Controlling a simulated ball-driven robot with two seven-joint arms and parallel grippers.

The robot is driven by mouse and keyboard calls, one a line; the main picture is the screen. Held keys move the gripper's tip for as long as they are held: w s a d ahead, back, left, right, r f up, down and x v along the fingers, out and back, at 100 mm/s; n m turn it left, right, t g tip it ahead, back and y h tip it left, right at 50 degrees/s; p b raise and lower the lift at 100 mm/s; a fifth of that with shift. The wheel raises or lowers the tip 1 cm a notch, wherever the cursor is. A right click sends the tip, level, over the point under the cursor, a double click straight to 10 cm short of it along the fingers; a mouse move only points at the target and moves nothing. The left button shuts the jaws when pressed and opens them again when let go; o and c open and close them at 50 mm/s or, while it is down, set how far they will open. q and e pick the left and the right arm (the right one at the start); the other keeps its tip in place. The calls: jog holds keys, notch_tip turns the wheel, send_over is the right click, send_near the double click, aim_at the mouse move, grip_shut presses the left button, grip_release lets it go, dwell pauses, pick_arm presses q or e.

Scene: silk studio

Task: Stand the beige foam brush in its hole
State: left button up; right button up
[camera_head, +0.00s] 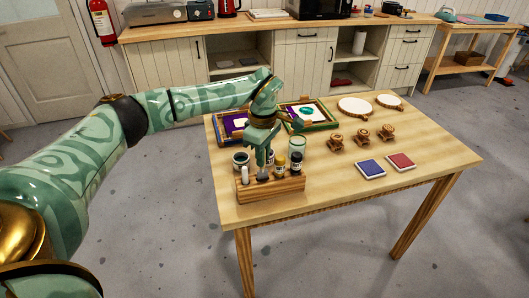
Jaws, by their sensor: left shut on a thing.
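My left gripper (262,163) points down over the wooden brush block (285,190) at the table's near left. It is shut on a slim brush, likely the beige foam brush (263,178), which is mostly hidden by the fingers. The brush's lower end is at the top of the block; I cannot tell whether it is in a hole or just above it. A pale upright piece (245,175) shows at the block's left end. My right gripper is not in view.
Small jars, including a yellow-labelled one (280,168) and a dark one (296,162), stand close behind the block, with a glass jar (298,145). Framed screens (308,114), wooden stamps (361,135), a blue pad (370,168) and a red pad (401,161) lie farther off. The table's front right is clear.

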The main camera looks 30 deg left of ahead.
pick_arm(q)
jog(key=shift+w+f+b, duration=0.1)
jog(key=shift+f+b, duration=0.3)
jog(key=shift+f, duration=0.35)
jog(key=shift+r, duration=0.1)
jog(key=shift+p, duration=0.35)
